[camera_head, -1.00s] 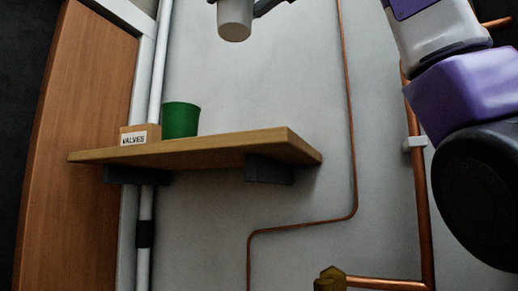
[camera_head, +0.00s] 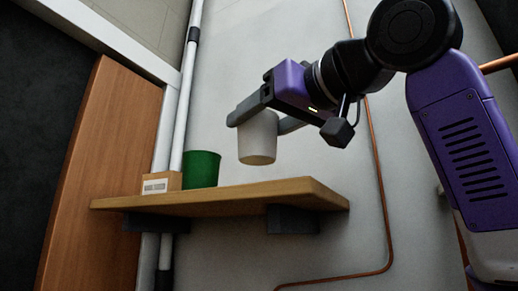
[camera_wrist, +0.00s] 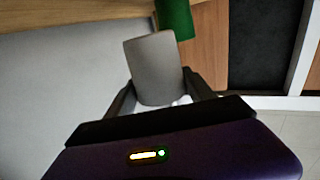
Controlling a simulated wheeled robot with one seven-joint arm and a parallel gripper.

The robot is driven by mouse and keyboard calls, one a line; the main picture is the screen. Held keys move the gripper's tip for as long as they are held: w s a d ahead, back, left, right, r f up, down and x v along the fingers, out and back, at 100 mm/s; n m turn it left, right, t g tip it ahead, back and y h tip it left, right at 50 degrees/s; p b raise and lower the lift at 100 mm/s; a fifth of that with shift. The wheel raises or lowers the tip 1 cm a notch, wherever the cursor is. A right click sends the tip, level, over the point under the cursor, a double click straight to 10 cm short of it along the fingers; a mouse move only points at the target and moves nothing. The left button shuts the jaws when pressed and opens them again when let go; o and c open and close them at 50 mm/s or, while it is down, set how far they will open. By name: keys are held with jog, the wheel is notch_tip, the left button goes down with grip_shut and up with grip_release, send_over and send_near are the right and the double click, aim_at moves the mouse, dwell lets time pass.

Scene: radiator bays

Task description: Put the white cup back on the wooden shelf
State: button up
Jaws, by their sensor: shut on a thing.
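The white cup (camera_head: 258,140) is held upright in my gripper (camera_head: 258,122), whose fingers are shut on its sides. The cup hangs a little above the wooden shelf (camera_head: 255,197), over its middle-right part, with a gap below its base. In the wrist view the cup (camera_wrist: 155,68) sits between the two fingers (camera_wrist: 160,92), and the shelf edge (camera_wrist: 70,15) shows at the top left.
A green cup (camera_head: 202,169) stands on the shelf, left of the white cup. A small labelled box (camera_head: 161,183) stands left of it. The shelf's right part is clear. A copper pipe (camera_head: 377,170) runs down the wall to the right.

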aim_at(270, 143)
jog(key=shift+f, duration=2.3)
jog(key=shift+f, duration=0.2)
jog(key=o, duration=1.6)
jog(key=shift+c, duration=0.2)
jog(key=shift+r, duration=0.1)
jog(key=shift+r, duration=0.2)
jog(key=b+v, duration=0.3)
jog(key=v, duration=0.3)
jog(key=shift+f, duration=0.15)
jog(key=shift+v, duration=0.8)
